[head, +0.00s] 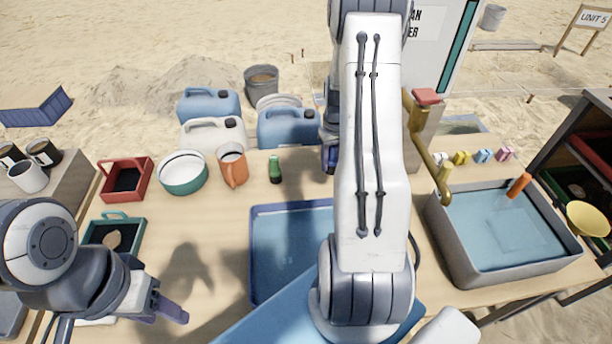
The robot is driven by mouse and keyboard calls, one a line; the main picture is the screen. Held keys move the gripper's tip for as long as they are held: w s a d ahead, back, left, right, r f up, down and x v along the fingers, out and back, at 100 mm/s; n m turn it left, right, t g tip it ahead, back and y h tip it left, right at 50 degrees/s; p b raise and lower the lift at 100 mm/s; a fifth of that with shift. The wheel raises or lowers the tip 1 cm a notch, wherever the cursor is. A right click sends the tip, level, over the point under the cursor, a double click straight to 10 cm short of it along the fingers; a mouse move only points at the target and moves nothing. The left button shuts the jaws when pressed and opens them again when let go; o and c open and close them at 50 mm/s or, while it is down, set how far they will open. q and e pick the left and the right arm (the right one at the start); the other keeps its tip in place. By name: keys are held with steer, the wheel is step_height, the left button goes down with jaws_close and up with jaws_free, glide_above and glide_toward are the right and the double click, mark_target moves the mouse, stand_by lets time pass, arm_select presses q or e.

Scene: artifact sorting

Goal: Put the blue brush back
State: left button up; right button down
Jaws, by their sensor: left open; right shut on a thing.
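My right arm rises through the middle of the head view and reaches back over the table. Its gripper (329,158) shows only partly, dark, beside the arm link and left of it. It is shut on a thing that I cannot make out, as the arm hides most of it. I cannot pick out a blue brush for certain. A small light-blue item (483,155) sits in a row with yellow and pink ones behind the grey basin (437,222). My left gripper (168,310) is open and empty over the front left of the table.
A blue tray (285,208) lies mid-table, partly behind my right arm. An orange-handled item (518,186) leans in the basin. Jugs (213,133) stand behind.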

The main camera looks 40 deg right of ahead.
steer(key=w+f, duration=0.2)
steer(key=w, duration=0.1)
steer(key=w+a+f, duration=0.1)
steer(key=w, duration=0.2)
steer(key=w+a+f+p, duration=0.1)
steer(key=w+f, duration=0.1)
steer(key=w, duration=0.1)
steer(key=shift+w+f, duration=0.15)
steer(key=shift+f, duration=0.15)
step_height(320, 180, down, 4)
steer(key=shift+w+r, duration=0.1)
steer(key=shift+f, duration=0.2)
steer(key=shift+f, duration=0.15)
steer(key=shift+c, duration=1.8)
jaws_free()
